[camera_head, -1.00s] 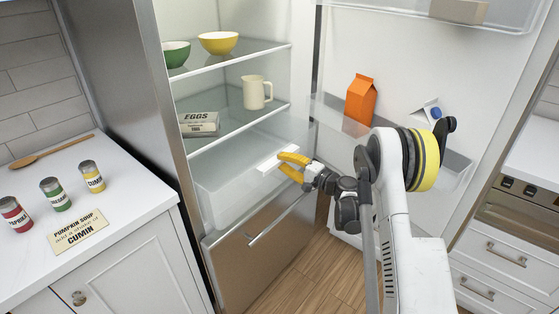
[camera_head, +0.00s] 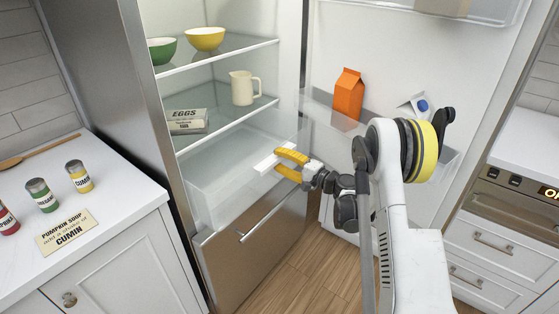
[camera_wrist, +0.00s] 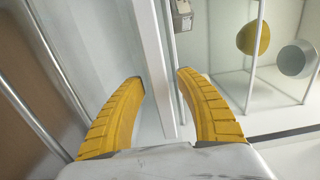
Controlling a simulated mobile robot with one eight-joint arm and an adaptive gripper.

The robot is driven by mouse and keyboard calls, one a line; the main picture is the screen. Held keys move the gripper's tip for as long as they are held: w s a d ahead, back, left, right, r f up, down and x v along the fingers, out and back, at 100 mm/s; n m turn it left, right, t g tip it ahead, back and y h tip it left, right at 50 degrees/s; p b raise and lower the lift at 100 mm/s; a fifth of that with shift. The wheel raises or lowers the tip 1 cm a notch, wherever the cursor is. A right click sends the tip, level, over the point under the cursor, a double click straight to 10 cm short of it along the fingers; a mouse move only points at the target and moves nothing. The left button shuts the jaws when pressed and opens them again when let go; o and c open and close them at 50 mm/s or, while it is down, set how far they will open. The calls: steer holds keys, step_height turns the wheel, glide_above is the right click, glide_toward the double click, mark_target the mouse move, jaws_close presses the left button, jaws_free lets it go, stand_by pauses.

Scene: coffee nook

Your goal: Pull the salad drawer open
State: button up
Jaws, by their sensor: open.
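The salad drawer (camera_head: 215,185) is a clear, see-through bin at the bottom of the fridge, above a steel lower front. Its handle (camera_head: 263,166) is a pale bar along the drawer's front. My gripper (camera_head: 278,160), with yellow fingers, is open at the right part of this handle. In the wrist view, the yellow fingers (camera_wrist: 160,78) stand apart with the white handle bar (camera_wrist: 155,50) running between their tips. I cannot tell whether either finger touches it. Part of the handle is hidden behind the fingers. How far the drawer stands out is hard to tell.
A steel bar handle (camera_head: 270,212) crosses the lower front below my gripper. The open fridge door stands right, holding an orange carton (camera_head: 347,94). Shelves above carry an egg box (camera_head: 187,121), a jug (camera_head: 244,88) and bowls (camera_head: 205,39). A counter with spice jars is left.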

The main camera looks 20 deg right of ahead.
steer(key=v, duration=1.2)
steer(key=shift+a, duration=0.1)
steer(key=s+a+r+n+g+h, duration=0.4)
steer(key=s+a+r+n+g, duration=0.15)
steer(key=s+a+r, duration=0.6)
steer(key=s+n+g+h, duration=0.2)
steer(key=s+n+h, duration=0.3)
steer(key=s, duration=1.5)
steer(key=shift+a+f+h, duration=0.2)
steer(key=shift+f+h, duration=0.05)
steer(key=shift+h, duration=0.55)
